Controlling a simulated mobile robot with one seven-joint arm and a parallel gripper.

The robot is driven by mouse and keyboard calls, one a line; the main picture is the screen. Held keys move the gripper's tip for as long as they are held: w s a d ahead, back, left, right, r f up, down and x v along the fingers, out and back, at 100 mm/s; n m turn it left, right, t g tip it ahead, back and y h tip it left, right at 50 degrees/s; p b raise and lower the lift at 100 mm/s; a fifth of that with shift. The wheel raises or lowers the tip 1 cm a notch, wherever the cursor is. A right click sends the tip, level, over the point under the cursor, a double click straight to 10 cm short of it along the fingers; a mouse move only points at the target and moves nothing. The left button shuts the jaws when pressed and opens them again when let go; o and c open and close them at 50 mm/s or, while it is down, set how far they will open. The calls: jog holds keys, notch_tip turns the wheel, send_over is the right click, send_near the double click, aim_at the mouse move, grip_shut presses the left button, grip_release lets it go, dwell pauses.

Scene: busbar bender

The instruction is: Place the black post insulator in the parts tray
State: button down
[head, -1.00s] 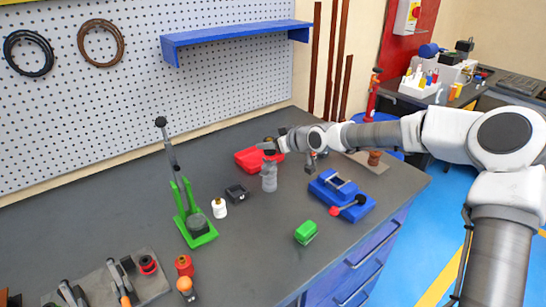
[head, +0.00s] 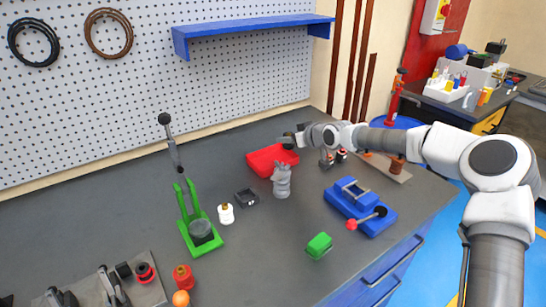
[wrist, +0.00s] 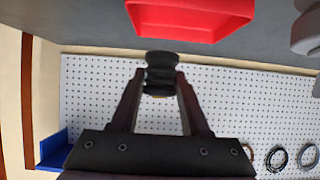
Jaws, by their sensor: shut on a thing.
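The black post insulator (wrist: 161,75), dark and ribbed, is clamped between the two fingertips of my gripper (wrist: 160,88) in the wrist view. In the head view my gripper (head: 290,143) is over the back right side of the red parts tray (head: 256,168), and the insulator is small and hard to make out there. The red tray also shows in the wrist view (wrist: 190,22), apart from the insulator. I see nothing lying in the visible part of the tray.
A grey ribbed object (head: 282,182) stands close in front of the tray. A small black box (head: 246,198), a white insulator (head: 226,214) and a green lever press (head: 200,238) are to the left. A blue fixture (head: 360,205) and green block (head: 319,245) are right.

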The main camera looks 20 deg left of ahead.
jog(key=a+f, duration=0.2)
jog(key=a, duration=0.1)
jog(key=w+a+f+b, duration=0.1)
jog(key=a, duration=0.1)
jog(key=shift+a+f, duration=0.2)
jog(key=shift+a, duration=0.05)
jog(key=shift+f+b, duration=0.35)
jog(key=shift+f, duration=1.6)
jog(key=shift+f, duration=0.15)
jog(key=shift+c, duration=2)
grip_release()
jog(key=shift+d+r, duration=0.1)
jog(key=shift+r, duration=0.15)
jog(key=p+v, duration=0.1)
jog(key=v, duration=1)
jog(key=shift+s+d, duration=0.25)
jog(key=shift+s, duration=0.05)
